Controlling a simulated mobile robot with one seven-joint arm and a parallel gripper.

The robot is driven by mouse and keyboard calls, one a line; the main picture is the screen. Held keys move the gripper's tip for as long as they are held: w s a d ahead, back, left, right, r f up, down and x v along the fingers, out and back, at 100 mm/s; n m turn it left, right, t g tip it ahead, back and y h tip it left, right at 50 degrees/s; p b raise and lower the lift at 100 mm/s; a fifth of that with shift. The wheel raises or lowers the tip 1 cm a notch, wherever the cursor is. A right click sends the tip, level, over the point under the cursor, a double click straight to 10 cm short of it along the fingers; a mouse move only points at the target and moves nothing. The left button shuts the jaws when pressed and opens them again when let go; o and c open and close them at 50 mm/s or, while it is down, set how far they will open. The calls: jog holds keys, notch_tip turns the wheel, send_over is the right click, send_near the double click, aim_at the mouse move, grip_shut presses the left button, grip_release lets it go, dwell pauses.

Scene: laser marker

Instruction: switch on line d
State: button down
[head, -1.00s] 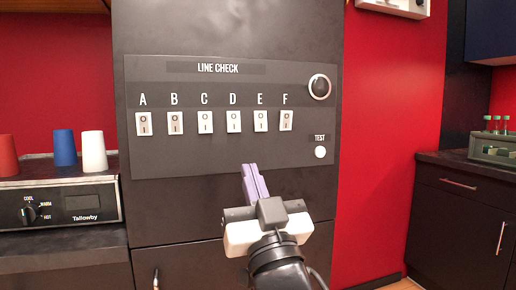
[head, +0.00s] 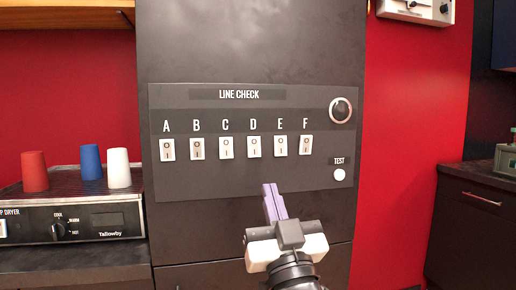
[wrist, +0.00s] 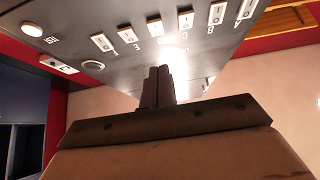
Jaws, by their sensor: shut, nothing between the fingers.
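The dark LINE CHECK panel (head: 240,185) carries a row of white rocker switches labelled A to F. The line D switch (head: 254,146) is fourth from the left; it also shows in the wrist view (wrist: 155,26). Its rocker position is too small to tell. My gripper (head: 269,187) is shut and empty, with purple-looking fingers pointing up toward the panel. In the head view its tips lie below the D and E switches, apart from them. In the wrist view the fingertips (wrist: 160,70) stand just short of the panel's face.
A round dark knob (head: 340,110) and a white TEST button (head: 339,174) sit at the panel's right. Red (head: 34,172), blue (head: 90,162) and white (head: 118,168) cups stand on the appliance at left. Neighbouring switches C (head: 226,147) and E (head: 281,145) are close to D.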

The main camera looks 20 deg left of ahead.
aim_at(254, 150)
jog(key=p+x, duration=0.2)
jog(key=p, duration=0.4)
jog(key=p, duration=0.5)
jog(key=shift+w+r, duration=0.15)
jog(key=shift+r, duration=0.2)
jog(key=w+a+p, duration=0.1)
jog(key=w, duration=0.1)
jog(key=w+a+r+p, duration=0.1)
jog(key=w+a+p, duration=0.1)
jog(key=w+a+r+p, duration=0.1)
jog(key=w, duration=0.1)
jog(key=shift+a, duration=0.15)
jog(key=shift+w+a+f, duration=0.1)
jog(key=shift+w+a, duration=0.1)
jog(key=shift+w, duration=0.1)
jog(key=shift+f, duration=0.1)
